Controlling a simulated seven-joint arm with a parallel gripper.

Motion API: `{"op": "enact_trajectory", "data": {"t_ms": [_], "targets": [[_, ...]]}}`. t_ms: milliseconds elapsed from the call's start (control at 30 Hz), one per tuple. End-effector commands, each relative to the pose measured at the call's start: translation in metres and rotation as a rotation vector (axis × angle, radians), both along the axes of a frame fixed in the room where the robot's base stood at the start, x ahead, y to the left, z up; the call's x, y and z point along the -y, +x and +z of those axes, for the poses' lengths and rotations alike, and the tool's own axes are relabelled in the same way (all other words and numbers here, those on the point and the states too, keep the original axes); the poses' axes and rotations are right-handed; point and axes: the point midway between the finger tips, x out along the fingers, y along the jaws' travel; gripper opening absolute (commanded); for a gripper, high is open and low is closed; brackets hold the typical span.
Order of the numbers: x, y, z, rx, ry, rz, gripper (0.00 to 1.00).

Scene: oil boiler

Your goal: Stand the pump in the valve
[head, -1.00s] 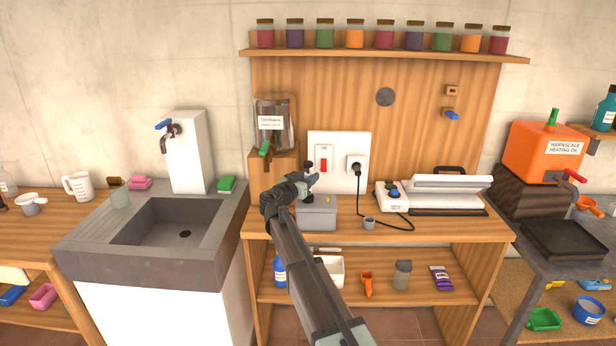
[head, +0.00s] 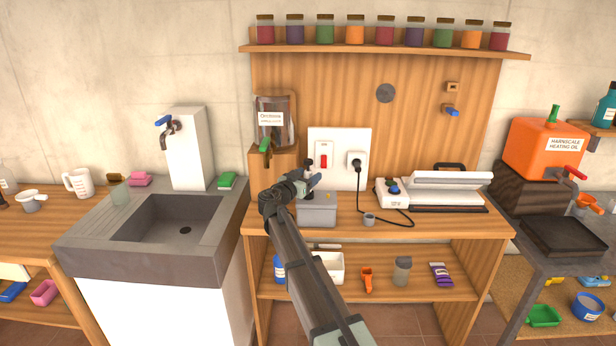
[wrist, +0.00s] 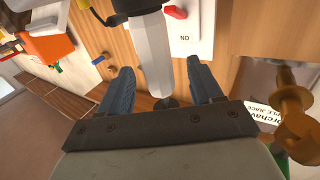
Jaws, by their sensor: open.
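A pale faceted post, likely the pump, stands upright at the grey box (head: 317,212); it shows in the wrist view (wrist: 150,55). In the head view its dark top (head: 309,161) is above my gripper (head: 312,180). In the wrist view my gripper (wrist: 165,88) is open, with one blue finger on each side of the post. I cannot tell whether the fingers touch it. My arm hides part of the box. Which part is the valve is unclear; a blue-handled tap (head: 451,112) is on the backboard, and an orange boiler (head: 543,150) with a red handle stands right.
A switch panel (head: 325,160) and a labelled dispenser (head: 272,120) stand close behind my gripper. A small grey cup (head: 369,220), a cable and a white sealer (head: 450,187) are to the right. A sink (head: 170,235) is left. Clear bench top is narrow.

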Motion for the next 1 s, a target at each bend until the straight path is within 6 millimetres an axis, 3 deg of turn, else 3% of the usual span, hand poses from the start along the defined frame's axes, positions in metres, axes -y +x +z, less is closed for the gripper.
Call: {"op": "enact_trajectory", "data": {"t_ms": [600,1000], "targets": [[-0.054,-0.095,0.0,0.0,0.0,0.001,0.65],[-0.066,-0.114,0.0,0.0,0.0,0.0,0.65]]}}
